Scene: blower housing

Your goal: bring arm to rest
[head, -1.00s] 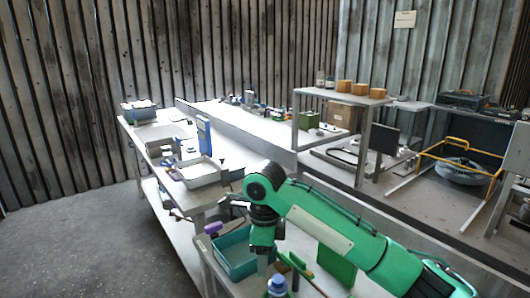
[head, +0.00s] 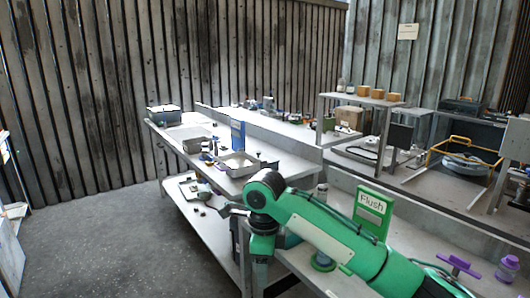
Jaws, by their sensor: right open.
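My right arm (head: 330,232), green with dark joints, reaches in from the lower right and bends over the near bench. My right gripper (head: 229,209) is small and dark beyond the bend, with its jaws open. It appears to hold nothing and hangs by the bench's left edge. Its fingertips are hard to make out. My left gripper is out of view.
The long bench (head: 205,162) bears a grey tray (head: 238,163), a blue panel (head: 237,135) and a dark bin (head: 163,115). A green "Flush" sign (head: 373,208) and a purple-capped bottle (head: 507,268) stand near my arm. Open floor (head: 120,235) lies left.

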